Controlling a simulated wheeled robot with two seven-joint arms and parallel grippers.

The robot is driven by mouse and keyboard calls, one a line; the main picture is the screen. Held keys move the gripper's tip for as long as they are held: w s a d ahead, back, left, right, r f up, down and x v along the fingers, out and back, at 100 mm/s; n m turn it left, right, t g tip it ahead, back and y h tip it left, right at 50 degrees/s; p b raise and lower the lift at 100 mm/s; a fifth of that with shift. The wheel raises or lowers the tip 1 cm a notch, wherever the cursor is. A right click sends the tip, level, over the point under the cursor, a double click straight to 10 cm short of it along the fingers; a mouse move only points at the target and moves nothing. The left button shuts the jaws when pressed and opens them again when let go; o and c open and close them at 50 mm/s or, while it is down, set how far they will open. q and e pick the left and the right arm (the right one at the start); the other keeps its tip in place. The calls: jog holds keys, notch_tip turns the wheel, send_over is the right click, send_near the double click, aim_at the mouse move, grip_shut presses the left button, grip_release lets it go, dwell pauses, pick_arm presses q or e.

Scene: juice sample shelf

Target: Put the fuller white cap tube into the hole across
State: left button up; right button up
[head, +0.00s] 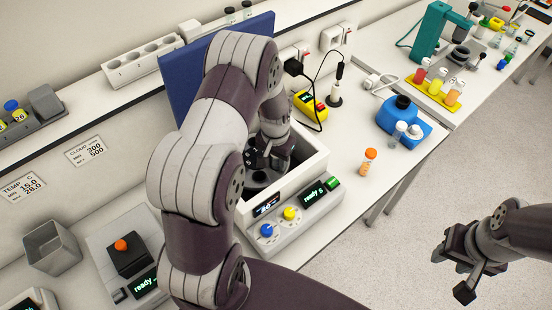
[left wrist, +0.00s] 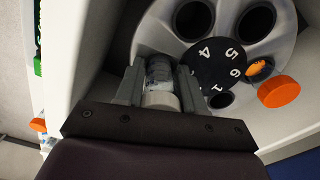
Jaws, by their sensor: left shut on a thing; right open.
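My left gripper (head: 272,148) reaches down into the open centrifuge (head: 308,178). In the left wrist view it is shut on a clear tube with a white cap (left wrist: 160,100). An orange-capped tube (left wrist: 278,93) leans out of the rotor on the other side, near the 6. Other rotor holes look dark and empty. My right gripper (head: 462,270) is open and empty over the floor.
The blue lid (head: 180,85) stands raised behind. An orange-capped tube (head: 369,161) stands on the bench at right, near a blue mixer (head: 402,118) and a white-capped tube (head: 398,133). A grey bin (head: 52,247) and a dark block with an orange cap (head: 128,258) are at left.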

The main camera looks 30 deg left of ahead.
pick_arm(q)
jog(key=shift+s, duration=0.1)
jog(key=shift+w+r+p, duration=0.2)
jog(key=shift+r+p, duration=0.2)
jog(key=shift+p, duration=0.1)
jog(key=shift+s+r+p, duration=0.1)
jog(key=shift+r+p, duration=0.65)
jog(key=shift+r, duration=0.25)
jog(key=shift+r+p, duration=0.55)
jog(key=shift+r, duration=0.45)
jog(key=shift+p, duration=0.35)
jog(key=shift+f+b, duration=1.7)
jog(key=shift+f, duration=0.75)
jog(key=shift+r, duration=0.1)
